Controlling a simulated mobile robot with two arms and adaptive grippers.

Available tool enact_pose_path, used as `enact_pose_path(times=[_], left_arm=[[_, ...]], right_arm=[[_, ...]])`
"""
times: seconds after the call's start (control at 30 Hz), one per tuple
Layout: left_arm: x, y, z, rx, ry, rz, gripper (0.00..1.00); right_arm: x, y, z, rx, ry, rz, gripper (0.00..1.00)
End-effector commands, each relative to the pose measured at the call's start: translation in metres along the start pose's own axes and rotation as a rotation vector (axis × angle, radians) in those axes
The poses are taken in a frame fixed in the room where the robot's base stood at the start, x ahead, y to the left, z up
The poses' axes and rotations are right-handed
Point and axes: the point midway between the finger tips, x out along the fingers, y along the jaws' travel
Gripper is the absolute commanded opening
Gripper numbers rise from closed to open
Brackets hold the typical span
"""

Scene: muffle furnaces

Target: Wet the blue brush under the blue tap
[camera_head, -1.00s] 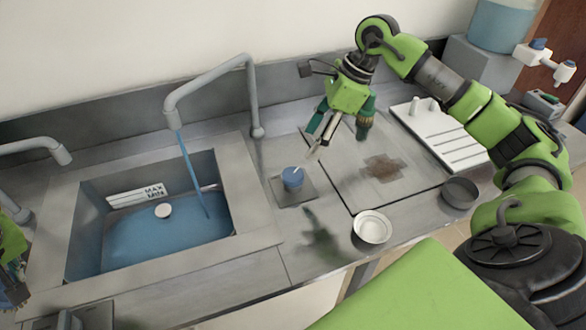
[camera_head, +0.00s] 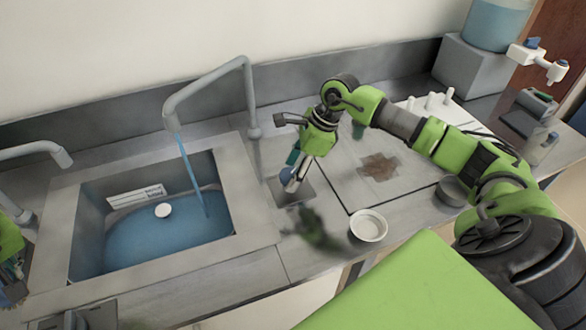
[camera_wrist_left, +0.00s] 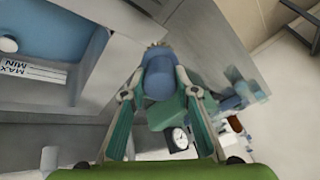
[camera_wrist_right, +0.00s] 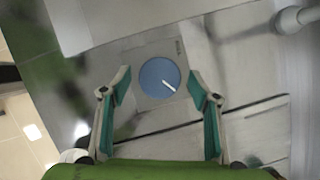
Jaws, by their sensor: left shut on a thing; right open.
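In the head view only green parts of my left arm show at the left edge. A grey bent tap (camera_head: 213,83) pours a blue stream into the sink (camera_head: 165,245), which holds blue water. A round blue knob (camera_wrist_right: 160,77) with a white line sits on a square plate right of the sink. My right gripper (camera_head: 290,182) is open, its fingers on either side of the knob; contact cannot be told.
A white bowl (camera_head: 368,226) and a grey dish (camera_head: 452,190) stand on the counter to the right. A second tap (camera_head: 40,150) is at the far left. A white pegged rack is partly behind my right arm. A small white disc (camera_head: 163,210) is in the sink.

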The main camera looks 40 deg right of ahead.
Motion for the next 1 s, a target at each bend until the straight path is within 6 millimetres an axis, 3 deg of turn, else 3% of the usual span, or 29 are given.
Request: enact_pose_path(times=[0.13, 0.27, 0.3, 0.67, 1.0], left_arm=[[0.000, 0.000, 0.000, 0.000, 0.001, 0.000, 0.11], [0.000, 0.000, 0.000, 0.000, 0.001, 0.000, 0.11], [0.000, 0.000, 0.000, 0.000, 0.001, 0.000, 0.11], [0.004, 0.001, 0.002, 0.000, 0.001, 0.000, 0.11], [0.019, 0.005, 0.009, 0.000, 0.001, 0.000, 0.11]], right_arm=[[0.000, 0.000, 0.000, 0.000, 0.000, 0.000, 0.56], [0.000, 0.000, 0.000, 0.000, 0.000, 0.000, 0.22], [0.000, 0.000, 0.000, 0.000, 0.000, 0.000, 0.18], [0.001, 0.000, -0.001, 0.038, 0.001, -0.016, 0.18], [0.002, 0.002, -0.001, 0.238, 0.000, -0.102, 0.18]])
